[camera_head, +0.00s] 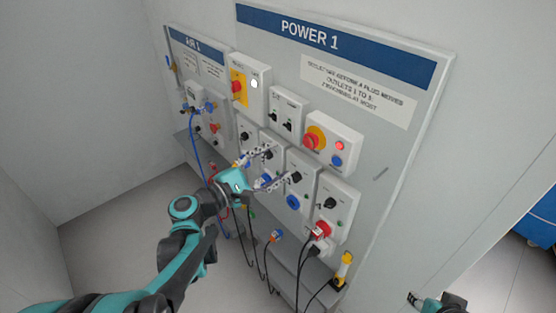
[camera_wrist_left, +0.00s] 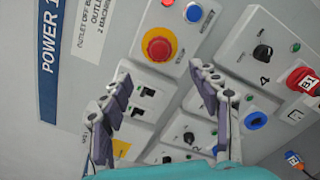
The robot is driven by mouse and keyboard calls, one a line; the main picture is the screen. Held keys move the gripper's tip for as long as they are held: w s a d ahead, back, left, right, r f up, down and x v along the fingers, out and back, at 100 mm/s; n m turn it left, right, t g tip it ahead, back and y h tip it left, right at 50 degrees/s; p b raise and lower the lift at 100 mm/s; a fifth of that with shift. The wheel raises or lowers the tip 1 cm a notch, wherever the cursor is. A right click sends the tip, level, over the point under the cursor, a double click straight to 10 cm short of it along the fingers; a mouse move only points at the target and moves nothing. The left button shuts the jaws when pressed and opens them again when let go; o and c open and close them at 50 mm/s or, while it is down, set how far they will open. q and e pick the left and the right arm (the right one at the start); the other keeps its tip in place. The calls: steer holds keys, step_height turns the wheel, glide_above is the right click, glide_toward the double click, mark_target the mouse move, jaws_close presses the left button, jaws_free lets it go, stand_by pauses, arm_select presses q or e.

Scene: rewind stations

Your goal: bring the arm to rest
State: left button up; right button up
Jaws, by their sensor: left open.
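My left arm reaches in from the lower left of the head view. Its gripper (camera_head: 279,166) is in front of the lower rows of the POWER 1 panel (camera_head: 400,150). The two fingers are spread apart with nothing between them. In the left wrist view the open gripper (camera_wrist_left: 160,76) points at the panel, with a red emergency button (camera_wrist_left: 159,45) on a yellow ring beyond the fingertips. I cannot tell how close the fingers are to the panel. Part of my right gripper (camera_head: 420,299) shows at the bottom edge of the head view, mostly cut off.
Outlet boxes with black knobs (camera_head: 330,203) are behind and beside the left gripper. Black cables (camera_head: 267,262) and a blue hose (camera_head: 198,165) hang below. A red plug (camera_head: 320,229) and a yellow handheld device (camera_head: 343,268) are at the lower right. Open floor (camera_head: 110,220) lies left.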

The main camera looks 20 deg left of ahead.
stand_by(0.6)
arm_select(q)
steer(key=s+d+f+m+g+y+b, duration=0.1)
steer(key=s+d+f+m+g+b, duration=0.15)
steer(key=d+f+m, duration=0.4)
steer(key=s+d+f+m+g+b, duration=0.2)
steer(key=d+f+m+g+b, duration=0.15)
steer(key=f, duration=0.65)
steer(key=s+a+f+m+g+y+b, duration=0.2)
steer(key=s+f+m+y+b, duration=0.4)
steer(key=m, duration=0.5)
step_height(320, 180, down, 3)
steer(key=s+g, duration=0.1)
steer(key=s, duration=0.1)
steer(key=shift+s, duration=0.4)
